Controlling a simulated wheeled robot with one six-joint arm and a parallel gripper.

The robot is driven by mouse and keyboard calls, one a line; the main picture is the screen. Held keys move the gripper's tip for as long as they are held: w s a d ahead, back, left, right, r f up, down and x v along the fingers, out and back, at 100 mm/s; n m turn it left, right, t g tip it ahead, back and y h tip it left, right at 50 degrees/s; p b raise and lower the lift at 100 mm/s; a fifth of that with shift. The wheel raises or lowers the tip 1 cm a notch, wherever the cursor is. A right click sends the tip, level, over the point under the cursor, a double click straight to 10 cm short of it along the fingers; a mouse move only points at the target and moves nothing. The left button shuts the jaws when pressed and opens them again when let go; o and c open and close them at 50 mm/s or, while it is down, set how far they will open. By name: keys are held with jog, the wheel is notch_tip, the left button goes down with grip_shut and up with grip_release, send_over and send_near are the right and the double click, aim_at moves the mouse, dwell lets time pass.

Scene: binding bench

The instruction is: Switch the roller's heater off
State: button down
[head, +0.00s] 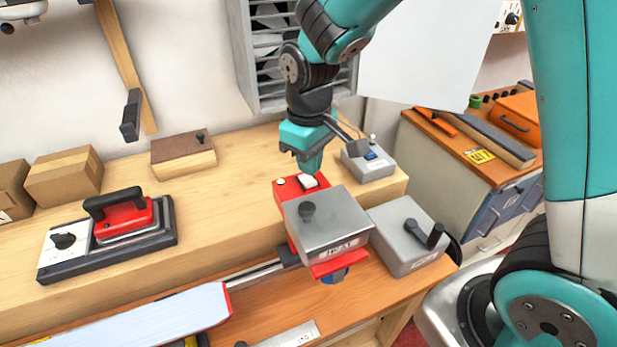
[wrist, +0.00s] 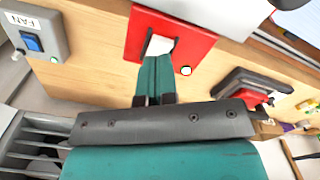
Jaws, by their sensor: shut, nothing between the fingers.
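The roller's heater is a red unit (head: 286,190) with a grey cover (head: 330,215) marked HEAT, at the bench's front edge. On its red plate, which fills the top of the wrist view (wrist: 190,48), is a white rocker switch (head: 308,181), also in the wrist view (wrist: 160,45). A small pale round lamp (head: 281,181) sits beside it, also in the wrist view (wrist: 186,71). I cannot tell which way the rocker is tipped. My gripper (head: 312,170) is shut and empty, pointing down, its fingertips (wrist: 157,62) at the switch's edge, perhaps touching it.
A grey FAN box (head: 368,160) with a blue switch stands behind right, with a green lamp in the wrist view (wrist: 54,59). A grey box with a black crank (head: 410,235) is right of the heater. A red-and-black press (head: 110,235) is left. The bench between is clear.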

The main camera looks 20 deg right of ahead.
aim_at(309, 181)
jog(key=shift+f+b, duration=0.8)
jog(key=shift+f, duration=0.45)
dwell(0.3)
jog(key=shift+r, duration=0.15)
notch_tip(309, 181, up, 7)
jog(key=p, duration=0.6)
dwell(0.5)
jog(key=s+a+r+y+b, duration=0.2)
jog(key=s+b, duration=0.1)
jog(key=s, duration=0.6)
jog(key=s+a+r+n+y+b, duration=0.1)
jog(key=s+a+y+b, duration=0.1)
jog(key=s, duration=0.7)
jog(key=shift+s+a+r+b, duration=0.15)
jog(key=shift+s+r+b, duration=0.2)
jog(key=shift+b, duration=0.35)
